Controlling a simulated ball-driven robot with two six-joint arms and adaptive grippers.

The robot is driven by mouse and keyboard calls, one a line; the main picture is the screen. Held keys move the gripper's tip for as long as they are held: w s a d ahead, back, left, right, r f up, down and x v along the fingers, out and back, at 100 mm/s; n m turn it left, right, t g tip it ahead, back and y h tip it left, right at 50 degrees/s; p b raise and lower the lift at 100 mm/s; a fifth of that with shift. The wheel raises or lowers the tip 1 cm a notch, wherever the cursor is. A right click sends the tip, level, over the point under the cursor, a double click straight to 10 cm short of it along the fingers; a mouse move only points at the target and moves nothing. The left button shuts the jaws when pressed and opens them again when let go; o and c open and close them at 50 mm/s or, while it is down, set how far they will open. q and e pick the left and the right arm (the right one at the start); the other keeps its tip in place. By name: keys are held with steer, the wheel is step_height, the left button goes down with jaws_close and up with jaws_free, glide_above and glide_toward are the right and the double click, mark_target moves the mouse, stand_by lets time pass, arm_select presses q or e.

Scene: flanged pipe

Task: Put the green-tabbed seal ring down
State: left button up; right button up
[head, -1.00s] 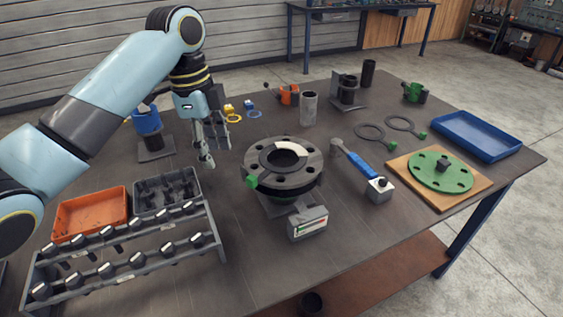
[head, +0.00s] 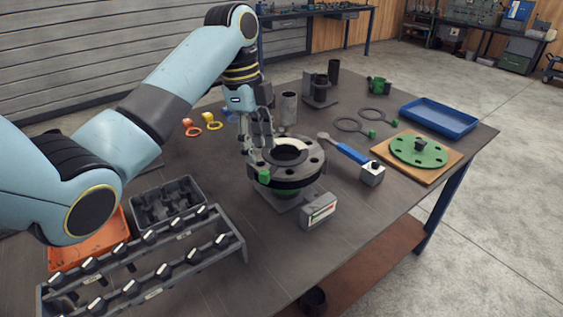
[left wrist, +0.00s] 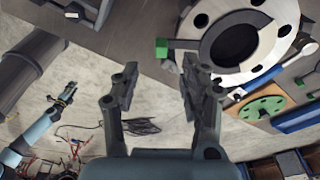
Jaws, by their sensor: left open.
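The flange (head: 312,158) is a thick grey disc with bolt holes on a stand near the table's middle. A green tab (head: 264,176) sticks out at its left edge. In the left wrist view the green tab (left wrist: 162,47) joins a dark seal ring (left wrist: 232,44) lying over the flange's bore. My left gripper (head: 254,152) is open beside the flange's left edge, close to the tab. In the left wrist view its fingers (left wrist: 160,82) are apart with nothing between them. A light blue arm, apparently my right, ends in a small gripper (left wrist: 67,95) whose fingers are unclear.
A grey gauge box (head: 319,210) stands in front of the flange, and a blue-handled tool (head: 350,153) lies to its right. Two dark rings (head: 350,125) with green tabs lie behind. A knob rack (head: 150,262) fills the near left.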

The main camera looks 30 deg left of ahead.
mark_target(264, 172)
arm_select(q)
steer(key=f, duration=0.3)
steer(key=d+f+p, duration=0.1)
steer(key=f, duration=0.2)
steer(key=shift+w+d, duration=0.1)
steer(key=shift+w, duration=0.05)
jaws_close()
